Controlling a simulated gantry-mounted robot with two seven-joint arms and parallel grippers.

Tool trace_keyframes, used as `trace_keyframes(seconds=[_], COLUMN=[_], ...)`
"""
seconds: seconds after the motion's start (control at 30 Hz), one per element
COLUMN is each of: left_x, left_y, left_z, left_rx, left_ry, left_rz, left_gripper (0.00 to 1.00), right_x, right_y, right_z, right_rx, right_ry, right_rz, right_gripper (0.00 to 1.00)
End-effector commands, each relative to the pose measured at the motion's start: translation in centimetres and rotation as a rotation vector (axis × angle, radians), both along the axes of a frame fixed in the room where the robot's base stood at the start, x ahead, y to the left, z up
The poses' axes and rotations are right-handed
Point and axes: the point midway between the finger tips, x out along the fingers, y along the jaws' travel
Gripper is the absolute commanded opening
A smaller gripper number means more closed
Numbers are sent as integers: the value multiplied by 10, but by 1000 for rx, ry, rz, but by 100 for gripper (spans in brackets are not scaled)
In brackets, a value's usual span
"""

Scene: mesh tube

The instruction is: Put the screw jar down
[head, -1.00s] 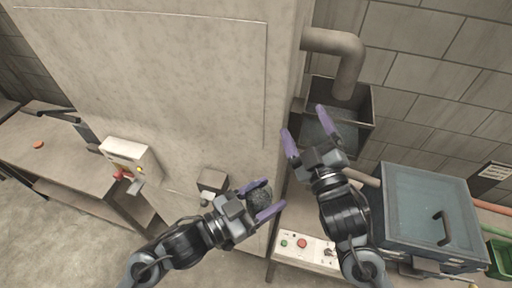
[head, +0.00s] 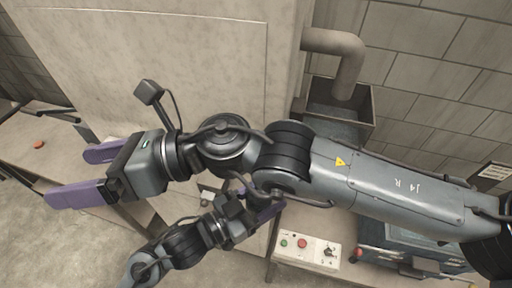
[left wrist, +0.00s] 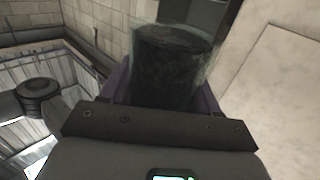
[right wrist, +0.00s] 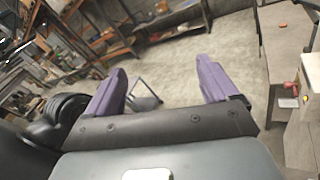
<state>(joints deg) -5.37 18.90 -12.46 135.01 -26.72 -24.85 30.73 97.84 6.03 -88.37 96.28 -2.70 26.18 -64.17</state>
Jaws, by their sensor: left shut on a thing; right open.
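The screw jar (left wrist: 175,68), a dark clear-walled cylinder, stands between the purple fingers of my left gripper (left wrist: 165,88) in the left wrist view. The gripper is shut on it. In the head view the left gripper (head: 256,206) is at lower centre, partly covered by my right arm, and the jar is hidden there. My right gripper (head: 80,172) is at the left of the head view, its fingers wide apart with nothing between them. It also shows open and empty in the right wrist view (right wrist: 163,78).
A bench (head: 50,150) with an orange disc (head: 39,144) is at the left. A control panel (head: 305,248) with buttons is at lower centre. An open grey bin (head: 356,100) sits below the pipe (head: 345,65). A blue-grey lidded box is mostly covered by my right arm.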

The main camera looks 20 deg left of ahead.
Motion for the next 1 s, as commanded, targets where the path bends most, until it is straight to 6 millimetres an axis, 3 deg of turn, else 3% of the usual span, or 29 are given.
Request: trace_keyframes(seconds=[0.1,0.23,0.33,0.47,0.57,0.7,1.0], left_x=[0,0,0,0,0,0,0], left_y=[0,0,0,0,0,0,0], left_z=[0,0,0,0,0,0,0], left_rx=[-1,-1,-1,-1,-1,-1,-1], left_ry=[-1,-1,-1,-1,-1,-1,-1], left_rz=[0,0,0,0,0,0,0], left_gripper=[21,21,21,21,21,21,21], right_x=[-14,-11,4,33,58,89,120], right_y=[1,-13,-33,-67,-97,-136,-189], right_z=[-37,-75,-97,-110,-108,-89,-46], right_rx=[-126,-268,-383,-540,-658,-801,-982], right_ry=[-241,-478,-639,-819,-928,-1035,-1129], right_rz=[107,225,312,418,486,556,618], right_gripper=[87,87,87,87,87,87,87])
